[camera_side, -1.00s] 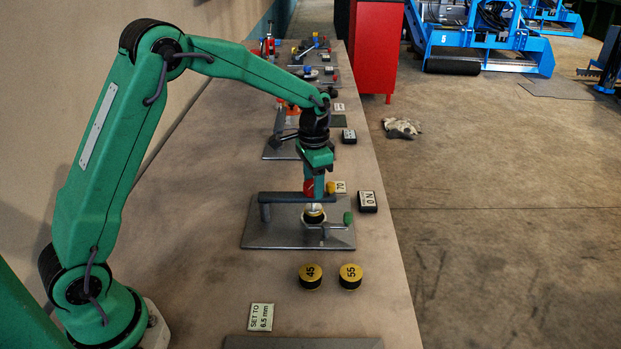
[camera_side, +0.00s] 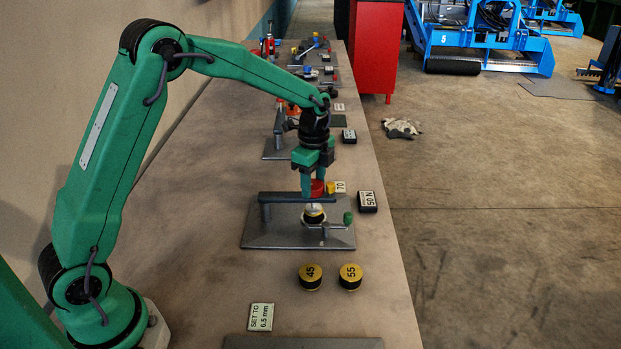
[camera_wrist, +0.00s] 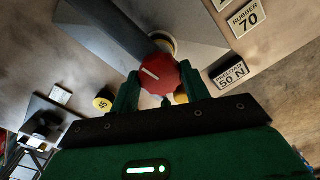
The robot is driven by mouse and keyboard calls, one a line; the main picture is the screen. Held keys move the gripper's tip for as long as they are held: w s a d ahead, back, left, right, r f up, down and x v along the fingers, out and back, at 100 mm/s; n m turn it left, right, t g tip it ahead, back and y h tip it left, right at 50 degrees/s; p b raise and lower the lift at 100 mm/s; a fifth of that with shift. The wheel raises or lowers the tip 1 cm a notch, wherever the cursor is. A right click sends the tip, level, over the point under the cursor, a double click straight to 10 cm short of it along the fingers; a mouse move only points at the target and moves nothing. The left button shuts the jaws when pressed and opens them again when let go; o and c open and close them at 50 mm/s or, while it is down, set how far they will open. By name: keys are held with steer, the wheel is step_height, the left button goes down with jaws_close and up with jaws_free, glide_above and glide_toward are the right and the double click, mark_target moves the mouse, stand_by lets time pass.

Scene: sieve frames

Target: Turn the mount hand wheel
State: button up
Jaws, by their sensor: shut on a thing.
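The mount hand wheel is a red knob (camera_side: 317,186) on top of the mount, just above the dark crossbar (camera_side: 296,197). In the wrist view the red hand wheel (camera_wrist: 160,76) shows from above with a white line on it. My gripper (camera_side: 318,193) points down at the wheel. In the wrist view the green fingers of my gripper (camera_wrist: 158,84) stand on both sides of the wheel, shut on it. A black and yellow round pad (camera_side: 314,215) sits under the crossbar on the grey plate (camera_side: 270,238).
A display reading 50 N (camera_side: 367,201) stands right of the plate. A label 70 (camera_side: 340,187) lies behind it. Round pads marked 45 (camera_side: 311,277) and 55 (camera_side: 351,277) lie in front. A green knob (camera_side: 348,218) sits at the plate's right edge.

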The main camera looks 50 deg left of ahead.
mark_target(314, 184)
steer(key=shift+m, duration=2)
steer(key=o, duration=1)
steer(key=shift+r, duration=0.1)
steer(key=shift+r, duration=3.85)
